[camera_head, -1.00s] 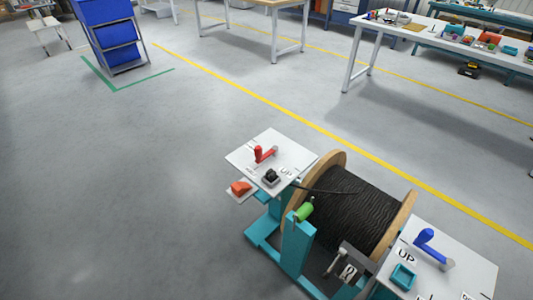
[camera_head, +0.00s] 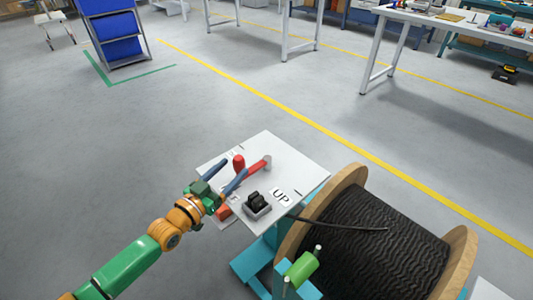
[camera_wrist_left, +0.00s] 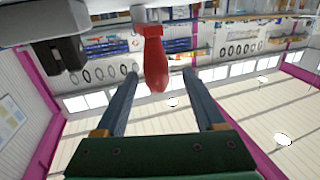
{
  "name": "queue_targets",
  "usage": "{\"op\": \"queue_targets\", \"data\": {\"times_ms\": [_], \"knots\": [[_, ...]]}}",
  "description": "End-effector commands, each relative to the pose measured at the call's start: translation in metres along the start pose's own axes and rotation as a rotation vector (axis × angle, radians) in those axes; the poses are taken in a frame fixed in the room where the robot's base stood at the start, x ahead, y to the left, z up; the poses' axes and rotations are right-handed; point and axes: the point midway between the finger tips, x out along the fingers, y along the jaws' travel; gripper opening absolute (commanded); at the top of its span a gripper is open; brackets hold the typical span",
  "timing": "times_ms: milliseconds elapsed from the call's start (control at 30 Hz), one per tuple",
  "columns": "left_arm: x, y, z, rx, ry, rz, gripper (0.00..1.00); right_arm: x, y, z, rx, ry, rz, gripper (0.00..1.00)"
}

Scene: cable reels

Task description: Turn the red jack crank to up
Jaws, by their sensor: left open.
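The red jack crank (camera_head: 258,167) sits on a white panel (camera_head: 300,170) in the head view. Its grey hub is at the right end, and its arm runs left to an upright red handle (camera_head: 239,162). The handle is on the side away from the UP label (camera_head: 281,197). My left gripper (camera_head: 234,167) is open at the handle, with one blue finger on each side of it. In the left wrist view the red handle (camera_wrist_left: 155,62) stands between the open fingers, with gaps on both sides. The crank arm's outer end is partly hidden by a finger. My right gripper is not in view.
A black switch in a grey housing (camera_head: 257,205) sits on the panel close to my left gripper. A red-orange part (camera_head: 222,211) is partly hidden by the gripper. Open floor lies left.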

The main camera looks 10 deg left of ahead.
Motion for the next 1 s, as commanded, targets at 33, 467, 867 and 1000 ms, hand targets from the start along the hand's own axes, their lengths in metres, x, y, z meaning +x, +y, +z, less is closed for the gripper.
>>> {"op": "queue_targets", "data": {"times_ms": [33,467,867,1000], "knots": [[0.003,0.002,-0.002,0.000,0.016,0.010,0.71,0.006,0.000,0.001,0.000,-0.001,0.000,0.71],[0.066,0.003,-0.007,-0.002,0.020,0.011,0.71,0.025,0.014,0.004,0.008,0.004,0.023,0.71],[0.072,0.003,-0.008,-0.002,0.017,0.011,0.57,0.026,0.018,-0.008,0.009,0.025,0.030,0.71],[0.071,0.003,-0.008,-0.002,0.017,0.011,0.20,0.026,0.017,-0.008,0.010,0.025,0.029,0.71]]}}
